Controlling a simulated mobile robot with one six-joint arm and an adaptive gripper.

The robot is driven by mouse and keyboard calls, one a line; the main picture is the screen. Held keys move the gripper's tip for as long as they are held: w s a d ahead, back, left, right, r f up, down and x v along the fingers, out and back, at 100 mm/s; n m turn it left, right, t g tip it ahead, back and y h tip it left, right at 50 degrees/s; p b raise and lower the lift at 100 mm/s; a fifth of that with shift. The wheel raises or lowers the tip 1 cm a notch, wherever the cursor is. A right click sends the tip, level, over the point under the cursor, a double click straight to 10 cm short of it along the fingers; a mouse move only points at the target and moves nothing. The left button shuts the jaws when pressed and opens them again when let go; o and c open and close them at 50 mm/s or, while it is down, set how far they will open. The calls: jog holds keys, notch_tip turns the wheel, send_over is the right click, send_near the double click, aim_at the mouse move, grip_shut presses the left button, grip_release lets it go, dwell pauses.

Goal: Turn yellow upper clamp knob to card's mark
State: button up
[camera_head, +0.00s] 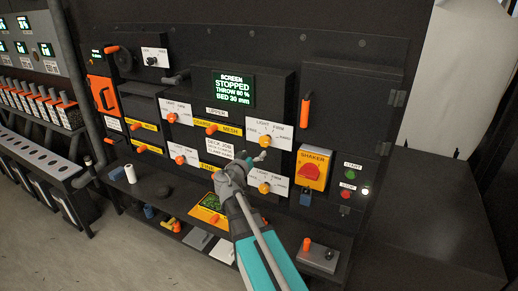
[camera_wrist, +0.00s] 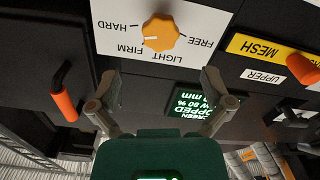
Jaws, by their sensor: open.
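The yellow upper clamp knob (camera_head: 265,141) sits on a white plate with FREE, LIGHT, FIRM and HARD marks. In the wrist view, which is upside down, the knob (camera_wrist: 160,32) looks orange-yellow, and its white pointer line points left, roughly between HARD and FIRM. My gripper (camera_wrist: 160,84) is open and empty, its fingers apart and short of the knob. In the head view my gripper (camera_head: 258,157) is just below the upper knob and above the lower yellow knob (camera_head: 264,188). The white DECK JOB card (camera_head: 220,148) is left of my gripper, partly covered; its small text is unreadable.
The screen (camera_head: 233,90) reads STOPPED, THROW 80 %, BED 30 mm. An orange handle (camera_head: 306,110) stands out right of the upper plate. The red shaker switch (camera_head: 310,171) is at lower right. Orange mesh knobs (camera_head: 212,129) are at left. A shelf below holds loose items.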

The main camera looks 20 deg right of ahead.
jog(key=shift+v, duration=1.45)
jog(key=s+a+f+n+g+y, duration=0.25)
jog(key=s+f+g+y, duration=0.55)
jog(key=f, duration=0.5)
jog(key=s+a+f+n+g+y, duration=0.1)
jog(key=s+a+f+n+y, duration=0.1)
jog(key=s+a, duration=0.3)
jog(key=s+a+f+n+g+y, duration=0.2)
jog(key=s+a+f+n+y, duration=0.1)
jog(key=a, duration=0.5)
jog(key=shift+s+a+f+y, duration=0.25)
jog(key=shift+s+y, duration=0.35)
jog(key=shift+s, duration=0.55)
